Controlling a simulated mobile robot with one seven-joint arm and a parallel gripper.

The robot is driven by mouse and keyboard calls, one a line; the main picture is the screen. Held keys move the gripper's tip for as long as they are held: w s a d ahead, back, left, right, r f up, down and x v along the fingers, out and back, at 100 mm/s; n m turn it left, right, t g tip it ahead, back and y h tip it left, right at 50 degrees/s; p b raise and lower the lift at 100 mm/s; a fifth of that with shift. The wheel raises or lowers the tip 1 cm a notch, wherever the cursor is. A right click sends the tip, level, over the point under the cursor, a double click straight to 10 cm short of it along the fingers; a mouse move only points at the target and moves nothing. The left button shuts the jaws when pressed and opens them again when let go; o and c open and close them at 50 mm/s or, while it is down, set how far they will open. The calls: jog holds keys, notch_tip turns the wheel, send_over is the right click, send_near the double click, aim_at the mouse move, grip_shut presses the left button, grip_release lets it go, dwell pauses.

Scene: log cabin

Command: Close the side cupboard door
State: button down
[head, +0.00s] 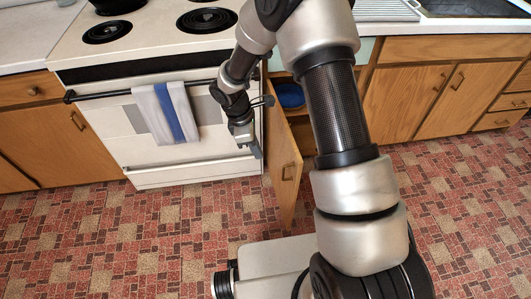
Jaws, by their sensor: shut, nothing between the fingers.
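The side cupboard door (283,160) is a wooden panel standing open, swung out toward me just right of the stove. Inside the open cupboard a blue item (290,95) is partly visible; my arm hides much of the opening. My gripper (255,151) is shut and empty, pointing down on the left side of the door, close to its upper part. I cannot tell whether it touches the door.
The white stove (190,168) stands left of the door, with a striped towel (165,112) over its oven handle (105,95). Shut cupboard doors (405,103) lie to the right, below the sink (470,8). The red patterned floor (150,240) in front is clear.

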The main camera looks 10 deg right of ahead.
jog(key=d+f+b, duration=0.2)
jog(key=d+f, duration=0.4)
jog(key=f, duration=0.2)
jog(key=shift+s+d+f, duration=0.15)
jog(key=shift+s+f, duration=0.2)
